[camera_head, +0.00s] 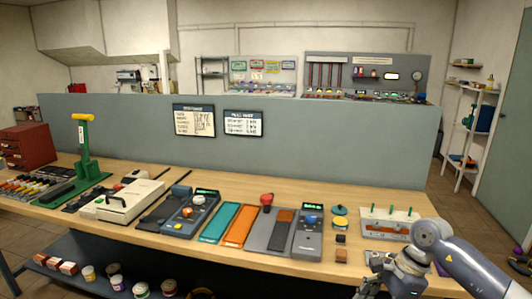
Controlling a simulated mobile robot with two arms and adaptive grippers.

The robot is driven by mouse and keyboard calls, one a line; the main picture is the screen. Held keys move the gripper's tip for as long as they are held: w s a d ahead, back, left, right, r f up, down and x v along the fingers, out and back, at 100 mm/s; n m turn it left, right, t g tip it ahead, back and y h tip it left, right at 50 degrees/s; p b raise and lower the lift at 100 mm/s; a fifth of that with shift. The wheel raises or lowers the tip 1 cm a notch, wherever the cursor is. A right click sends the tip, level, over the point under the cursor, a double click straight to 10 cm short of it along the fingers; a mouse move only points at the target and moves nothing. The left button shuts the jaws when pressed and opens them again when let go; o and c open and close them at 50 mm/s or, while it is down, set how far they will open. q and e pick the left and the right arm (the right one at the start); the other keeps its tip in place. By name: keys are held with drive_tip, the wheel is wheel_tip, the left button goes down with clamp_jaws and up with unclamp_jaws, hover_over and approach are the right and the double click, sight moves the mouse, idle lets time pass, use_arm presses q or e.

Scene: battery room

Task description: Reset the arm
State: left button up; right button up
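My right arm comes in at the lower right corner and bends at a rounded grey joint over the front right edge of the wooden workbench (300,192). My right gripper (380,278) is low in the view at the bench's front edge. It is partly cut off by the bottom of the picture, so I cannot tell whether it is open or shut. No held thing shows at it. My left arm and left gripper are not in view.
A white rack with green pegs (388,222) stands close behind my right arm. Along the bench lie a grey device (308,236), an orange tray (240,226), a teal tray (214,223) and a green lever stand (85,165). A grey partition (300,150) rises behind.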

drive_tip(key=w+a+f+m+t+y, duration=0.25)
drive_tip(key=a+f+m+y, duration=0.25)
drive_tip(key=a+m, duration=0.25)
drive_tip(key=w+a+f+m+t+y, duration=0.25)
drive_tip(key=a+f+m+y, duration=0.3)
drive_tip(key=m, duration=0.35)
drive_tip(key=s+d+f+m+t+h, duration=0.2)
drive_tip(key=d+f+m+t+h, duration=0.2)
drive_tip(key=f+m, duration=0.6)
drive_tip(key=s+d+f+m+t+h, duration=0.2)
drive_tip(key=d+f+m+t+h, duration=0.15)
drive_tip(key=f+m, duration=0.6)
drive_tip(key=s+d+f+m+g+h, duration=0.25)
drive_tip(key=s+f+m, duration=0.25)
drive_tip(key=s+f, duration=0.4)
drive_tip(key=s+d+f+m+g+h, duration=0.2)
drive_tip(key=s+d+f+m+h, duration=0.15)
drive_tip(key=s+f, duration=0.5)
drive_tip(key=s+a+f+m+g, duration=0.1)
drive_tip(key=s+f+m+g, duration=0.2)
drive_tip(key=s, duration=1.1)
drive_tip(key=s+f+m+g+h, duration=0.1)
drive_tip(key=s+f+m+g, duration=0.2)
drive_tip(key=s, duration=1.1)
wheel_tip(320, 180, down, 2)
drive_tip(key=shift+s+a+f+m+g, duration=0.2)
drive_tip(key=shift+s+a+m+g, duration=0.15)
drive_tip(key=shift+m, duration=0.8)
